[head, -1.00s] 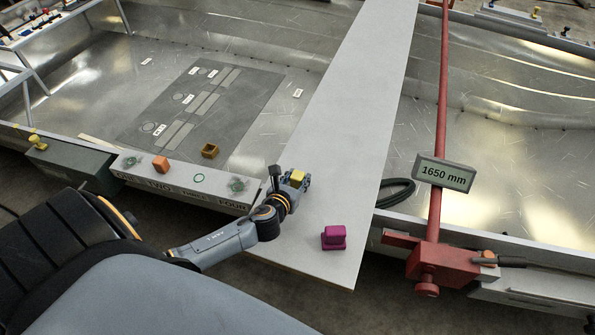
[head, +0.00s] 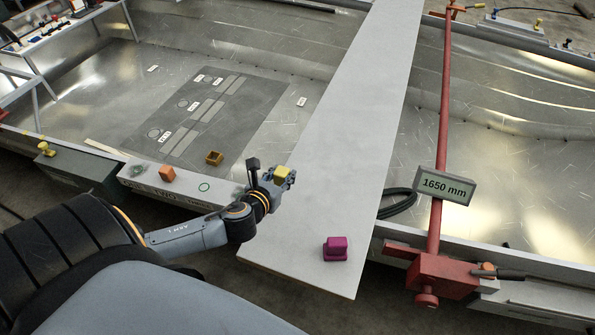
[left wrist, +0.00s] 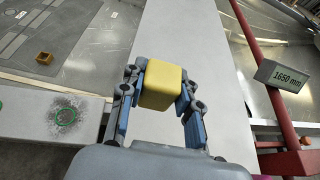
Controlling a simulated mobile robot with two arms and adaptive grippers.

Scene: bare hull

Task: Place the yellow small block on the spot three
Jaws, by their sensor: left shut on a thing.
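My left gripper (head: 284,177) is shut on the yellow small block (head: 281,173). In the left wrist view the block (left wrist: 163,85) sits between the two blue-padded fingers (left wrist: 160,100), above the grey plank. Spot three is a clean green ring (head: 204,187) on the pale ledge (head: 185,186), left of my gripper, with nothing on it. An orange block (head: 167,174) stands on the ledge just left of it. My left gripper partly hides the ledge's right end in the head view. My right gripper is not in view.
A long grey plank (head: 330,150) lies under and right of my gripper, bearing a magenta block (head: 335,248). A smudged green ring (left wrist: 66,116) marks the ledge near the plank. A brown open box (head: 214,158) sits beyond the ledge.

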